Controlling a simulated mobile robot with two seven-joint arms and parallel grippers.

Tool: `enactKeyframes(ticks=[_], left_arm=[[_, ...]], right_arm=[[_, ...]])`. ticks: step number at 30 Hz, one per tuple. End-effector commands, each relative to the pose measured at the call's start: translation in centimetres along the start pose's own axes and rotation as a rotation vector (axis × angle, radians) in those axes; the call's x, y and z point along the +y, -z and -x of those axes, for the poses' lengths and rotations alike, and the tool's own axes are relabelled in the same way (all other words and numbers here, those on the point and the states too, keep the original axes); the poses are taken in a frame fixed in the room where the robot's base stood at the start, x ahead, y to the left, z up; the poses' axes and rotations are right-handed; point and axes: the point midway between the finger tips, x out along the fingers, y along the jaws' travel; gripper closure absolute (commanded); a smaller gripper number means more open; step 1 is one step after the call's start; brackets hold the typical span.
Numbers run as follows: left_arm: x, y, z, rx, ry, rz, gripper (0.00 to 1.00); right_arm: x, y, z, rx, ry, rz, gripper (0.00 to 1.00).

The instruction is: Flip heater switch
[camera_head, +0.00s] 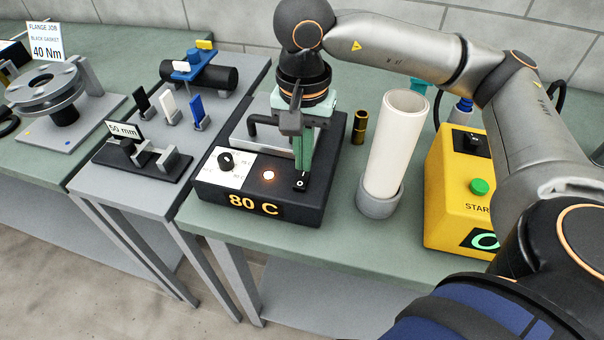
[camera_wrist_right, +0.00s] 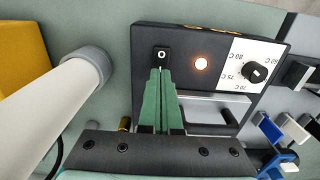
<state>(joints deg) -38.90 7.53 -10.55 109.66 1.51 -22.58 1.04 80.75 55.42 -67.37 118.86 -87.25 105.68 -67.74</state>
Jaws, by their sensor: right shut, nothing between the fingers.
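The heater (camera_head: 255,208) is a black box with a lit "80 C" display on its front. On its top are a white dial plate with a black knob (camera_head: 226,161), a glowing orange lamp (camera_head: 268,175) and a black rocker switch (camera_head: 300,181) marked O. My right gripper (camera_head: 304,172) is shut and empty, pointing down with its green fingertips right at the switch. In the right wrist view the switch (camera_wrist_right: 162,55) shows just beyond the fingertips (camera_wrist_right: 161,70); I cannot tell whether they touch it. My left gripper is not in view.
A white tube in a grey collar (camera_head: 378,200) stands right of the heater, with a brass cylinder (camera_head: 360,127) behind. A yellow START box (camera_head: 450,190) is further right. A grey table with holders (camera_head: 140,190) and a flange fixture (camera_head: 48,140) are left.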

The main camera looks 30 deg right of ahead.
Motion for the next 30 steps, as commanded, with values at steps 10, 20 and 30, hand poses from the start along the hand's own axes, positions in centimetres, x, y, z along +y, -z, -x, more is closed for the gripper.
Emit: enactKeyframes(ticks=[10, 20, 30], left_arm=[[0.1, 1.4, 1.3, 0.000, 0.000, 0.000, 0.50], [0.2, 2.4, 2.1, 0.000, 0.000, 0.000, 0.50], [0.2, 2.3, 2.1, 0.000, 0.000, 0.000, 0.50]], right_arm=[[-0.1, 0.0, 3.2, 0.001, 0.003, 0.000, 1.00], [0.0, 0.0, 5.3, 0.001, 0.001, -0.001, 1.00], [0.0, 0.0, 5.3, 0.001, 0.001, -0.001, 1.00]])
